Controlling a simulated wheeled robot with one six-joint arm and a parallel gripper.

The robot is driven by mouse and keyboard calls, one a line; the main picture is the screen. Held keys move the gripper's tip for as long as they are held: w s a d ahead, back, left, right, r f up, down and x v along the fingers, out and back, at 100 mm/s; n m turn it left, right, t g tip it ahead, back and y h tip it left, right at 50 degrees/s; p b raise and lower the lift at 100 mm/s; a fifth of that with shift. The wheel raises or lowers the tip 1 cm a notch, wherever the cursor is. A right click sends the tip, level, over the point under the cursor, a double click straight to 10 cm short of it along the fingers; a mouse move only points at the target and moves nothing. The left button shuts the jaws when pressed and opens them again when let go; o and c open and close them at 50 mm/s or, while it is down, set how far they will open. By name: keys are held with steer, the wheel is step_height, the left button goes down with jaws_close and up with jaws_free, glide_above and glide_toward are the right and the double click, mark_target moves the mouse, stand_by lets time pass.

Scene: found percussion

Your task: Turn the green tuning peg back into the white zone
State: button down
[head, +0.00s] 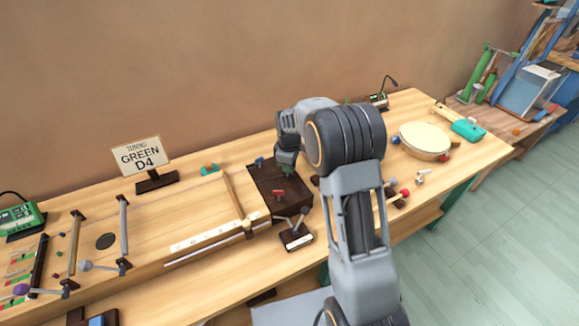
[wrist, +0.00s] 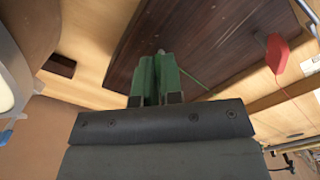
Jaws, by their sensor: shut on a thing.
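The dark brown tuning block (head: 262,176) sits on the bench, left of my arm in the head view. My gripper (head: 287,170) is down over its far right part. In the wrist view my gripper (wrist: 157,72) is shut on the green peg, and green shows at the jaws. The peg itself is mostly hidden there. A thin greenish pointer (wrist: 193,77) runs out beside the jaws over the dark wood. A red peg (head: 278,194) and a blue peg (head: 259,161) stand on the same block. I cannot make out a white zone.
A sign (head: 140,156) reading "TUNING GREEN D4" stands at the back left. A wooden rod (head: 232,195) and a small lever box (head: 297,236) are close to the block. A round drum (head: 424,141) lies to the right.

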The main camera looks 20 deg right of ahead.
steer(key=shift+w+r+n, duration=0.15)
steer(key=shift+n, duration=0.15)
stand_by(0.4)
steer(key=c, duration=1.3)
jaws_free()
step_height(320, 180, up, 14)
steer(key=shift+f, duration=0.15)
